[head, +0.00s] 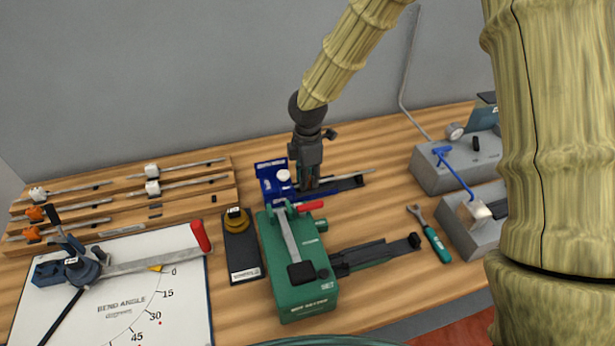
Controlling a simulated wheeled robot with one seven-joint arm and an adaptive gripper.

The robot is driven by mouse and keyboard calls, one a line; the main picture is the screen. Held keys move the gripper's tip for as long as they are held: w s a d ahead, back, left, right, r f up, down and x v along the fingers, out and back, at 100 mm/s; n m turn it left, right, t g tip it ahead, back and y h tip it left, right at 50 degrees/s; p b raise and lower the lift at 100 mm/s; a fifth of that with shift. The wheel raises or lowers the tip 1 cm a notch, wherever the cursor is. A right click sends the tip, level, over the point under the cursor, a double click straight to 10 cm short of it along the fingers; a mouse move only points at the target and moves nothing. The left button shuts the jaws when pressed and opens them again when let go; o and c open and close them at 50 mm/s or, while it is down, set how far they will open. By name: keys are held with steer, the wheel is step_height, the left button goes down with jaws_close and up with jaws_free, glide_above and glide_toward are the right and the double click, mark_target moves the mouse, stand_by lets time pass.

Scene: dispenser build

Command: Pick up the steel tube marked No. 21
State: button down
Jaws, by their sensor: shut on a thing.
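A thin steel tube (352,176) lies across the blue fixture (275,190) at the back middle of the bench. Its right end sticks out to the right over a dark rail. My gripper (307,184) points down just right of the blue fixture and is shut on this tube. The fingertips are small and partly hidden, so the exact grip does not show. No marking can be read on the tube. More thin steel tubes, some with white or orange pieces on them, lie on the stepped wooden rack (190,201) at the left.
A green machine (305,290) with a red-handled lever stands in front of my gripper. A bend-angle board (185,305) with a red-handled bender is at front left. A green-handled wrench (437,245) and grey blocks (440,178) are at right. My arm hides the far right.

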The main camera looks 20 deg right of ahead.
mark_target(323, 180)
steer(key=shift+w+d+p, duration=0.1)
steer(key=shift+d+p, duration=0.7)
steer(key=shift+d, duration=1.35)
steer(key=c, duration=1.3)
jaws_free()
steer(key=shift+o, duration=0.2)
step_height(323, 180, up, 12)
